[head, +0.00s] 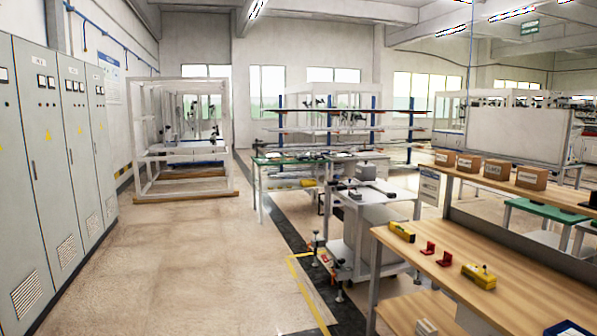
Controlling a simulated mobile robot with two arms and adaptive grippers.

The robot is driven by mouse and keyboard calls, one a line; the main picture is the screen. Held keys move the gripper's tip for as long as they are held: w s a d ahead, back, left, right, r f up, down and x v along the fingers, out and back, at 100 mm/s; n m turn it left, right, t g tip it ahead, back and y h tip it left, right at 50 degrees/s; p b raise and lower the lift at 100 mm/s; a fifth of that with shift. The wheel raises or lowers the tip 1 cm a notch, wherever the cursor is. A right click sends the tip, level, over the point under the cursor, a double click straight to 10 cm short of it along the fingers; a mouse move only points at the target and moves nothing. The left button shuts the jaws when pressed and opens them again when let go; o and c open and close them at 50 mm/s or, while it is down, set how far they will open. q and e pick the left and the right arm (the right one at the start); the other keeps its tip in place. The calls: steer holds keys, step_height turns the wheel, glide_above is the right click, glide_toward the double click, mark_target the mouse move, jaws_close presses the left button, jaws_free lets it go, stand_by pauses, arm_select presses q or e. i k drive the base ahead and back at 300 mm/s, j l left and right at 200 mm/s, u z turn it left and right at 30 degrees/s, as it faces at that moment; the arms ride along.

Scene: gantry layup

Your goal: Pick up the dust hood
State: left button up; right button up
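No thing in the head view can be told for certain as the dust hood. A tall white-framed, box-like enclosure with see-through sides (143,165) stands on the floor left of the middle, on wooden beams. It may be the hood, but I cannot tell. Equipment shows inside or behind it. Neither of my grippers is in the head view, and nothing is seen held.
Grey electrical cabinets (72,135) line the left wall. A grey wheeled cart (375,215) stands right of the middle. A wooden workbench (500,262) with yellow and red tools fills the right foreground; cardboard boxes (531,178) sit on its shelf. The floor at left-centre is clear.

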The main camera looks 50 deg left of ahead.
mark_target(366, 172)
steer(key=u, duration=1.35)
steer(key=i+j+u, duration=0.1)
steer(key=i+u, duration=0.45)
steer(key=i, duration=4.55)
steer(key=i+z, duration=0.2)
steer(key=i, duration=0.3)
steer(key=i+j+z, duration=0.15)
steer(key=i, duration=0.3)
steer(key=i+j+z, duration=0.2)
steer(key=i, duration=0.25)
